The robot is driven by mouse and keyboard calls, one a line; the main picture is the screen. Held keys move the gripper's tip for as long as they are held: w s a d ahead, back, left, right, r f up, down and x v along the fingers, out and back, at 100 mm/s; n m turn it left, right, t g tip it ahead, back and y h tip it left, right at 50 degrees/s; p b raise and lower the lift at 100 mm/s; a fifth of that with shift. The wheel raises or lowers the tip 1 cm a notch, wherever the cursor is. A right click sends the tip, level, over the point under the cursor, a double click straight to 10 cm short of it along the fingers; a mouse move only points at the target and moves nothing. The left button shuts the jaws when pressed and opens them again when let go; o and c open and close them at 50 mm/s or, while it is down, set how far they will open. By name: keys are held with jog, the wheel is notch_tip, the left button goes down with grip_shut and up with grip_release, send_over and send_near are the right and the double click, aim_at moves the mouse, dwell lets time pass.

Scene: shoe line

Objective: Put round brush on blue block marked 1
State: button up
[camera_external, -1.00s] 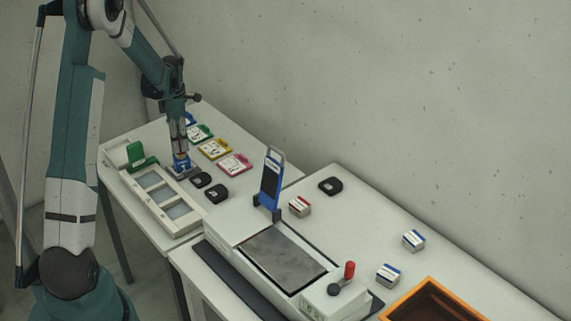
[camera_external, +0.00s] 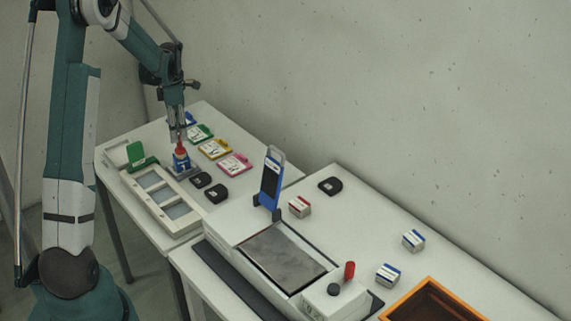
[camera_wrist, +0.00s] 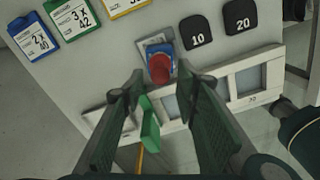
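A red round-topped piece (camera_external: 181,149), which I take as the round brush, stands on a small blue block (camera_external: 180,162) on the left table. In the wrist view the red top (camera_wrist: 160,68) covers part of the blue block (camera_wrist: 157,48). A pale mark shows on the block's side, but I cannot read it. My gripper (camera_external: 178,138) is just above the red top. In the wrist view my gripper (camera_wrist: 160,78) has its fingers spread, with the red top between and beyond them, apparently untouched.
Black pads marked 10 (camera_wrist: 196,31) and 20 (camera_wrist: 240,17) lie beside the block. Coloured cards (camera_external: 214,148) lie behind. A white windowed tray (camera_external: 153,196) and a green piece (camera_external: 139,155) are in front. The right table holds a blue upright device (camera_external: 270,180) and an orange-rimmed box (camera_external: 428,281).

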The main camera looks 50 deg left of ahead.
notch_tip(320, 180, up, 8)
jog(key=shift+f, duration=0.25)
dwell(0.7)
jog(key=shift+d, duration=0.1)
jog(key=s+d+r+m+t, duration=0.1)
jog(key=d+r+m, duration=0.45)
jog(key=d, duration=0.55)
jog(key=d+r+m+t+y, duration=0.1)
jog(key=d+r+m, duration=0.3)
jog(key=d+r, duration=0.45)
jog(key=s+d+r+m+t, duration=0.1)
jog(key=d+r+m, duration=0.35)
jog(key=d, duration=0.75)
jog(key=s+d+m+t, duration=0.2)
jog(key=s+d+m, duration=0.6)
jog(key=d, duration=0.4)
jog(key=s+d+m+t+h, duration=0.1)
jog(key=s+d+m+t, duration=0.1)
jog(key=s+d+m, duration=0.7)
jog(key=s+d, duration=0.1)
jog(key=d, duration=0.3)
jog(key=shift+d+r, duration=0.2)
